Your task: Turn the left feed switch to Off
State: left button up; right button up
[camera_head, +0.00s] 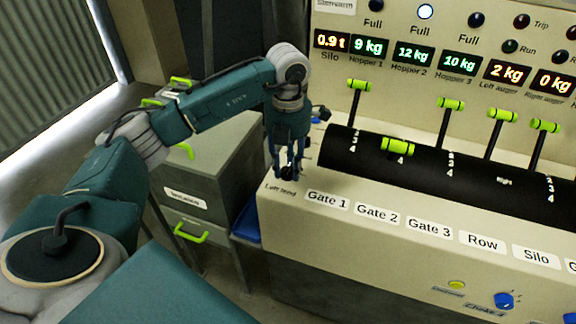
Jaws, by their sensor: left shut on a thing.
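My left gripper (288,172) points down at the left end of the control panel (375,240). It is shut on a small dark knob, the left feed switch (289,172), just above the "Left feed" label (281,188). The fingers cover most of the switch, so I cannot tell which position it is in. My right gripper is not in view.
To the right, several levers with green handles, such as one handle (359,85), rise from a black curved housing (425,168). Lit displays (413,54) stand behind. A grey drawer cabinet (200,188) with green handles stands left of the panel, below my left arm.

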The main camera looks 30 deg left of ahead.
aim_at(288, 167)
pick_arm(q)
jog(key=o, duration=1.2)
jog(key=shift+c, duration=0.2)
notch_tip(288, 167, up, 12)
